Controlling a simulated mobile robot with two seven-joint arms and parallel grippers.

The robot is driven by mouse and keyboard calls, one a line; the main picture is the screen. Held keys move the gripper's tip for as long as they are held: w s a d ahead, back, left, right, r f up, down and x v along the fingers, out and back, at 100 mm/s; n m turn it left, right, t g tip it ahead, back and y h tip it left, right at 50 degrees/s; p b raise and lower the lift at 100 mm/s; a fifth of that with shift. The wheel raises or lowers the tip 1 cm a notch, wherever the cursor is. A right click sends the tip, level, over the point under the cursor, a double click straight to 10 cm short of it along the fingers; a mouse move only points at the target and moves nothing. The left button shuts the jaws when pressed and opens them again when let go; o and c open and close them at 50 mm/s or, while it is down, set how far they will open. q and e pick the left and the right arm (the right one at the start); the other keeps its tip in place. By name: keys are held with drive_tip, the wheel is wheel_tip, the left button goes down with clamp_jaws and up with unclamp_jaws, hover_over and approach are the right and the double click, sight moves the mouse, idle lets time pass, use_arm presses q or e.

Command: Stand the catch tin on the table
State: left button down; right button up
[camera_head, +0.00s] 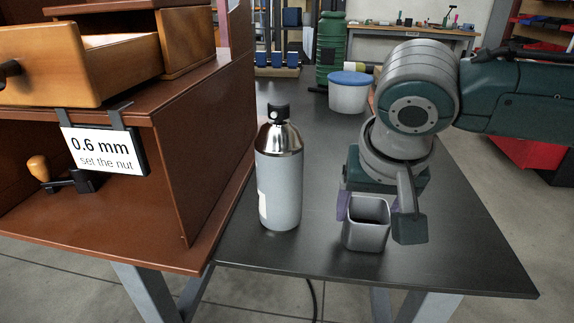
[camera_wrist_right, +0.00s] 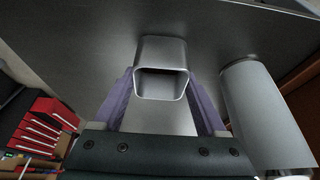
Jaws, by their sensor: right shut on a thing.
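The catch tin (camera_head: 366,238) is a small square grey metal cup. It is upright, open end up, over the near part of the dark table (camera_head: 455,240). My right gripper (camera_head: 376,208) points down and is shut on the tin, one finger on each side. The right wrist view shows the tin (camera_wrist_right: 160,52) between my purple finger pads (camera_wrist_right: 162,105). I cannot tell whether its base touches the table. My left gripper is not in view.
A grey bottle with a black cap (camera_head: 281,185) stands left of the tin. A white tub with a blue lid (camera_head: 349,93) is farther back. A brown cabinet (camera_head: 205,150) with a "0.6 mm set the nut" sign (camera_head: 102,151) borders the left. The tabletop right of the tin is clear.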

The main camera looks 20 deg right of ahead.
drive_tip(key=o, duration=1.3)
drive_tip(key=shift+o, duration=0.2)
drive_tip(key=shift+r, duration=0.1)
drive_tip(key=p+v, duration=0.6)
drive_tip(key=v, duration=0.6)
drive_tip(key=s+a+f+n+y, duration=0.45)
drive_tip(key=s+a, duration=0.25)
drive_tip(key=a, duration=0.2)
drive_tip(key=s+d+f+n+h, duration=0.1)
drive_tip(key=s+d+n+h, duration=0.1)
drive_tip(key=s+d, duration=0.3)
drive_tip(key=s+n, duration=0.1)
drive_tip(key=s, duration=0.3)
drive_tip(key=shift+s+d+f+n, duration=0.15)
drive_tip(key=shift+s+f+n, duration=0.15)
drive_tip(key=shift+s+n, duration=0.1)
